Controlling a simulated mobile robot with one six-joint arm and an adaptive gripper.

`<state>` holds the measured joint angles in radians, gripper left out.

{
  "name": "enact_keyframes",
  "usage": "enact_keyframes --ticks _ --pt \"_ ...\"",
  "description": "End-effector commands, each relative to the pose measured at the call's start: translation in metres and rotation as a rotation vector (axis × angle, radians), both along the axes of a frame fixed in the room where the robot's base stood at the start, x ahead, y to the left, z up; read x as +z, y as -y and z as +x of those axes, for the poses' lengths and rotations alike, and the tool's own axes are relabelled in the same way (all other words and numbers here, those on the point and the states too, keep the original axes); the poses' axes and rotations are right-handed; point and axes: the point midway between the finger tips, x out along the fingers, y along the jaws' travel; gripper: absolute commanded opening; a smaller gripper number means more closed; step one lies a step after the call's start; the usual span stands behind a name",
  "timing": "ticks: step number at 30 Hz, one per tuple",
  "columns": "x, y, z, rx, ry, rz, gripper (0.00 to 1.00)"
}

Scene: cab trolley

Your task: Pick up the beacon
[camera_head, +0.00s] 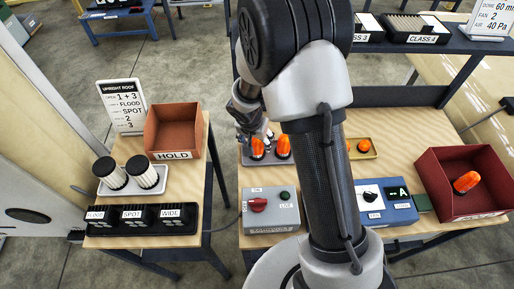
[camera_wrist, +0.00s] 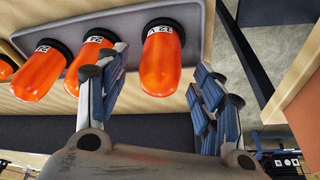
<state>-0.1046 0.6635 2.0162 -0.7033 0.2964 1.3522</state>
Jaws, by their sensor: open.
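Several orange dome beacons with black bases and white labels are in view. In the head view, two beacons, a left one (camera_head: 258,147) and a right one (camera_head: 284,147), stand on a grey tray (camera_head: 246,163), partly hidden by my arm. My gripper (camera_head: 257,133) is open just above the left one. In the wrist view, one beacon (camera_wrist: 162,62) shows in the gap between the open fingers of my gripper (camera_wrist: 160,75); contact cannot be told. Other beacons (camera_wrist: 92,62) (camera_wrist: 40,70) show to its left, with labels seeming to read 24.
A yellow tray (camera_head: 375,155) with orange beacons is right of my arm. A red bin (camera_head: 435,170) holds one lying beacon. A grey control box (camera_head: 270,228) and a blue tester (camera_head: 398,214) are in front. The HOLD bin (camera_head: 174,156) is on the left table.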

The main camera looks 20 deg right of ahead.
Motion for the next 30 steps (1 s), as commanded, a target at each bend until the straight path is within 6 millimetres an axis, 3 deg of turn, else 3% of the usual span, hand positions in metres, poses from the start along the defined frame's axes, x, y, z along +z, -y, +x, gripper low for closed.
enact_keyframes --ticks 4,13,30 --pt "-0.019 0.003 0.005 -0.001 -0.001 0.001 0.61" --pt "-0.022 0.004 0.006 -0.001 0.002 0.0 0.61" --pt "-0.022 0.004 0.006 -0.001 0.0 0.0 0.23"
